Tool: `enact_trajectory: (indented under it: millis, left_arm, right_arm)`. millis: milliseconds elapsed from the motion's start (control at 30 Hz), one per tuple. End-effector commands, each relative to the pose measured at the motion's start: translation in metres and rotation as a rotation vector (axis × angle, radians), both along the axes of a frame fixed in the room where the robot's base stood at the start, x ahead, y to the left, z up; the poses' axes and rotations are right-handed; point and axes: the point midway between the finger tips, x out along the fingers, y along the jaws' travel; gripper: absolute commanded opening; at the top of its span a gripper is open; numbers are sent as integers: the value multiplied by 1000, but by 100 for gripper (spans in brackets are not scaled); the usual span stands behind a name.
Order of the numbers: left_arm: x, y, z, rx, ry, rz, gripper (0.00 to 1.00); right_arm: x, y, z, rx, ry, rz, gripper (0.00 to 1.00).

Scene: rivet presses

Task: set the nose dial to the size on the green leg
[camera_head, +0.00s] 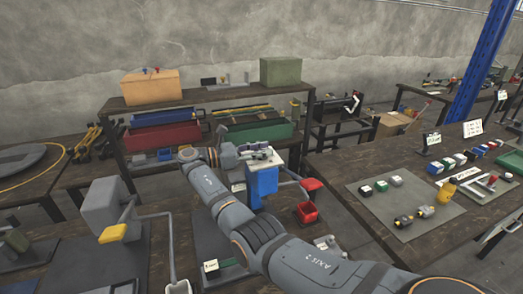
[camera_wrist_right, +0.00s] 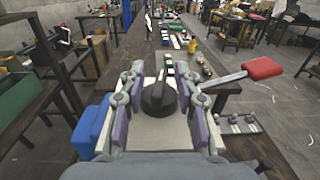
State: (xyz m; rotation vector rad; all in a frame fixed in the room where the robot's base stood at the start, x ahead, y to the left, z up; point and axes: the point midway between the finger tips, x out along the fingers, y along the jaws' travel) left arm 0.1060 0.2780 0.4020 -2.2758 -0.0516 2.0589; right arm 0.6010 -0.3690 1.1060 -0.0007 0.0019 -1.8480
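A black dial knob (camera_wrist_right: 159,98) with a raised grip bar and pale pointer line sits on a light plate in the right wrist view. My right gripper (camera_wrist_right: 160,80) is open, with a finger on each side of the knob and gaps visible between. In the head view my right gripper (camera_head: 258,152) is at the top of the blue press (camera_head: 263,186); the dial is hard to make out there. A small green piece (camera_head: 230,262) shows beside a white card (camera_head: 211,266); I cannot tell whether it is the green leg, and the card is unreadable. My left gripper is not in view.
A red-ended lever (camera_head: 312,184) sticks out right of the blue press, above a red bin (camera_head: 307,211). The right table holds a grey mat (camera_head: 372,208) with small parts. A shelf (camera_head: 205,96) stands behind.

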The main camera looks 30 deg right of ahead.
Motion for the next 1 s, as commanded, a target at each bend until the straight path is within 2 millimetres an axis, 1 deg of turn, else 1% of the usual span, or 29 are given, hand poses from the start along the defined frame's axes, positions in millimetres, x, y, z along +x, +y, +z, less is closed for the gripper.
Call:
enact_trajectory:
  millis: [167,267,367,600,700,833,1000]
  left_arm:
    - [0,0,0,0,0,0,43]
    - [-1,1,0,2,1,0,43]
    - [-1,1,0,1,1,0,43]
    - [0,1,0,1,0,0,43]
    - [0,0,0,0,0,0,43]
    - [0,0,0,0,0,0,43]
    - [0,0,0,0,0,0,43]
  right_arm:
    - [0,0,0,0,-1,1,33]
    - [0,0,4,-1,-3,1,33]
    - [1,0,18,0,-5,1,33]
    - [1,0,71,-1,-6,1,33]
    - [0,0,87,0,-4,1,33]
    - [0,0,98,-1,-2,1,33]
    - [0,0,100,0,0,1,33]
